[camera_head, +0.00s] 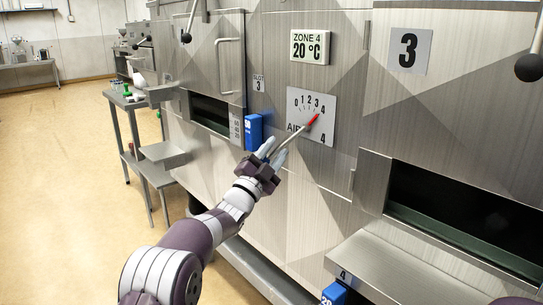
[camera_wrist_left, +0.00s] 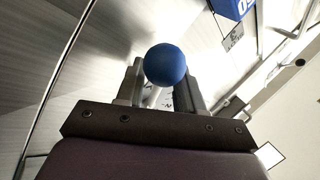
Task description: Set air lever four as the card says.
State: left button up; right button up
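The air lever plate (camera_head: 325,130) carries a scale from 0 to 4 and a 4 at its lower right. The lever's red tip (camera_head: 314,118) points up right, close to the 4 end of the scale. Its rod runs down left to my left gripper (camera_head: 273,153). In the left wrist view a blue ball knob (camera_wrist_left: 165,64) sits between the two fingers of that gripper (camera_wrist_left: 160,88). Both fingers lie close beside the knob; whether they press on it I cannot tell. The head view hides the knob. My right gripper is not in view.
A small white card (camera_head: 236,130) with print too small to read hangs beside a blue box (camera_head: 253,132). A steel shelf (camera_head: 395,270) juts out at lower right.

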pick_arm(q)
jog(key=v, duration=1.2)
jog(key=shift+s+f, duration=0.2)
jog(key=shift+a, duration=0.15)
